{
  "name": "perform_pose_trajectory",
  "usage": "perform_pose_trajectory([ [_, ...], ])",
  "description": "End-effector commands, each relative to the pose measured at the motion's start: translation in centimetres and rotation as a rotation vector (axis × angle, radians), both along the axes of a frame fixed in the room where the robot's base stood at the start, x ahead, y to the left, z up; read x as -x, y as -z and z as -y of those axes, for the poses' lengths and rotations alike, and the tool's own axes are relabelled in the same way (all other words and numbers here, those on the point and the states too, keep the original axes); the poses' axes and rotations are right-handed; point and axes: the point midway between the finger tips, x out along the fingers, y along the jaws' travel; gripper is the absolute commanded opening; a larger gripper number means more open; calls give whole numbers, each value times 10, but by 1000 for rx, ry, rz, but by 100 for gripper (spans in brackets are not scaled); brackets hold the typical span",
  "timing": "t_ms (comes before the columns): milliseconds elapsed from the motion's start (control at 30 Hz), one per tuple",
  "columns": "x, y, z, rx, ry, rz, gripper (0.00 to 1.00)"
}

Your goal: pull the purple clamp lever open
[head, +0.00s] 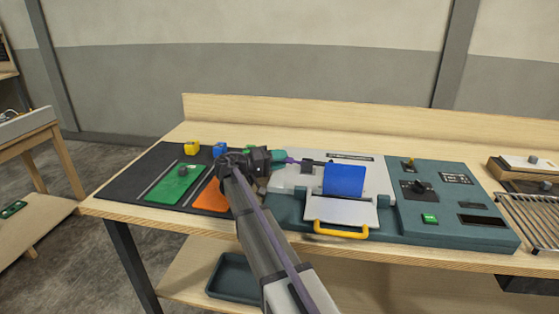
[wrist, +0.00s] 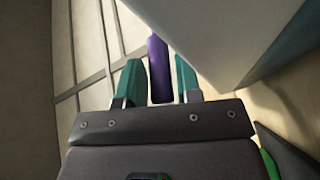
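The purple clamp lever (wrist: 158,68) shows in the wrist view between the two teal fingers of my gripper (wrist: 158,88). A narrow gap appears on each side of it, so my gripper looks open around the lever and not shut on it. In the head view my gripper (head: 283,157) is at the left end of the light grey console top, and only a short purple piece (head: 291,160) shows at its fingertips. The rest of the lever and its pivot are hard to make out there.
The console holds a blue curved sheet (head: 344,180), a white flap with a yellow handle (head: 341,231), and a teal control panel (head: 447,221) at right. A black mat (head: 150,188) with green (head: 174,184) and orange plates lies left. A pale slanted body (wrist: 230,38) is close beside the right finger.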

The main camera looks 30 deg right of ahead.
Motion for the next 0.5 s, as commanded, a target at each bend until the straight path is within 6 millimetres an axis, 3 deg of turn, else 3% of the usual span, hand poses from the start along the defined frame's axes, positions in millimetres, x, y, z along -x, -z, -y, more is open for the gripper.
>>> perform_pose_trajectory([
  [167, 0, 0, 0, 0, 0, 0, 31],
  [500, 0, 0, 0, 0, 0, 0, 0],
])
